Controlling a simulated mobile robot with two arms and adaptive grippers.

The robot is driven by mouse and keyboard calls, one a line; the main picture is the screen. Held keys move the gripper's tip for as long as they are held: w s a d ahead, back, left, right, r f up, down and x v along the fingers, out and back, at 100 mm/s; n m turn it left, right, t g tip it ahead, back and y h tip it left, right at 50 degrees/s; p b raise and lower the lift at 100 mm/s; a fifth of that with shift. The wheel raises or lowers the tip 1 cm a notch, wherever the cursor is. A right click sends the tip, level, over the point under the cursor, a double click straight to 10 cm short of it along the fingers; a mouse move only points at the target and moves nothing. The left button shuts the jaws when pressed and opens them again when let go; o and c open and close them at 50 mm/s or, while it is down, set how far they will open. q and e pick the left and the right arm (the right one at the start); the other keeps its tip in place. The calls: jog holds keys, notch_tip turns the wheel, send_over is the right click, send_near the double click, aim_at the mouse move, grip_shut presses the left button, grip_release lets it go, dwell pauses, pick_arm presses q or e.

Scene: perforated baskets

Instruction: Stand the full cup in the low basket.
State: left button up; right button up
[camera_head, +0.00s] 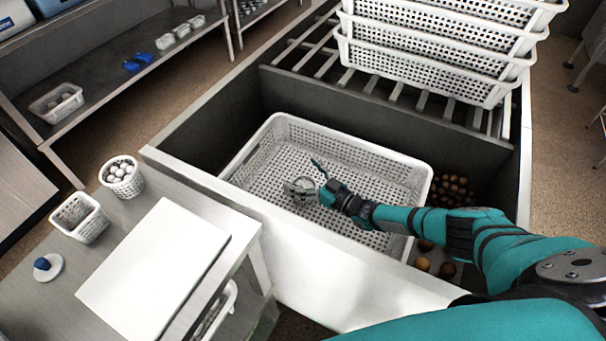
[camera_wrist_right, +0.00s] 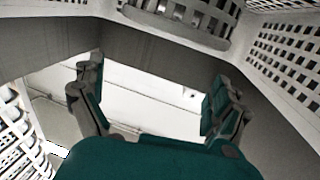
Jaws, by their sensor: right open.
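The full cup (camera_head: 122,178) is a small white perforated cup heaped with white balls. It stands upright at the back left of the steel table. The low basket (camera_head: 262,150) is a wide white perforated basket lying in the grey basin. My right gripper (camera_head: 306,176) is open over this basket's interior, far to the right of the cup. A small pale, ring-like shape shows at its fingertips; I cannot tell what it is. In the right wrist view the open fingers (camera_wrist_right: 158,95) have nothing between them. My left gripper is not in view.
An empty small white basket (camera_head: 80,218) stands in front of the cup. A white board (camera_head: 155,265) covers much of the table. Brown balls (camera_head: 452,190) lie right of the low basket. Stacked white baskets (camera_head: 435,60) stand on the rack behind.

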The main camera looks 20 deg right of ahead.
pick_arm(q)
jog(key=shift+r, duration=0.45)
pick_arm(e)
jog(key=v, duration=0.7)
jog(key=shift+s+r, duration=0.25)
jog(key=shift+d, duration=0.15)
